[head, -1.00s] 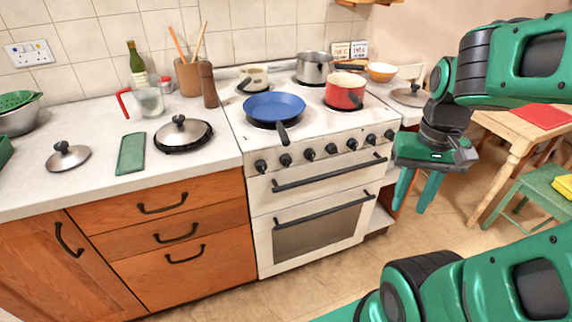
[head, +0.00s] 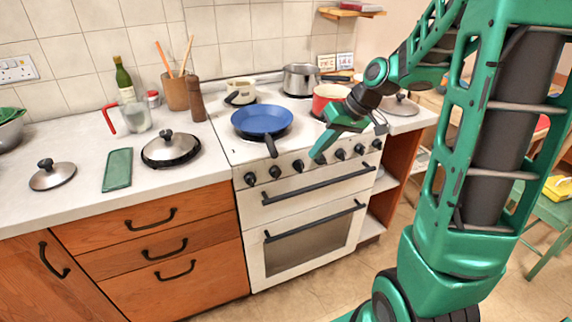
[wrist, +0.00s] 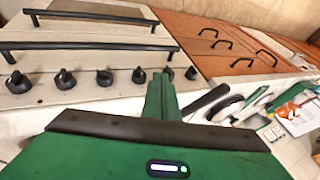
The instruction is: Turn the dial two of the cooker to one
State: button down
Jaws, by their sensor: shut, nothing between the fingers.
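The white cooker (head: 255,240) has a row of black dials along its front panel. The second dial from the left (head: 275,172) is clear in the head view; in the wrist view, with left and right reversed, it seems to be the dial (wrist: 165,73) just beyond my fingertips. I cannot read the dial's setting or any numbering. My gripper (head: 318,157) is shut and empty, its fingertips by the middle of the dial row in the head view and hiding part of it. In the wrist view, the closed fingers (wrist: 160,95) point towards the panel.
A blue frying pan (head: 262,121) on the hob has its handle (head: 271,147) sticking out over the front edge, left of my gripper. A red pot (head: 328,98) stands partly behind my arm. Two black bar handles (head: 318,186) (head: 316,222) cross the cooker's front below the dials.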

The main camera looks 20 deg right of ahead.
aim_at(276, 173)
jog(key=shift+n+t+y, duration=0.3)
jog(key=shift+n+y, duration=0.1)
jog(key=shift+y, duration=0.2)
jog(key=w+a+f, duration=0.4)
jog(key=w+f, duration=0.1)
jog(key=w+a+f, duration=0.2)
jog(key=f, duration=0.1)
jog(key=shift+w+f, duration=0.1)
jog(key=shift+w, duration=0.05)
jog(key=shift+d, duration=0.1)
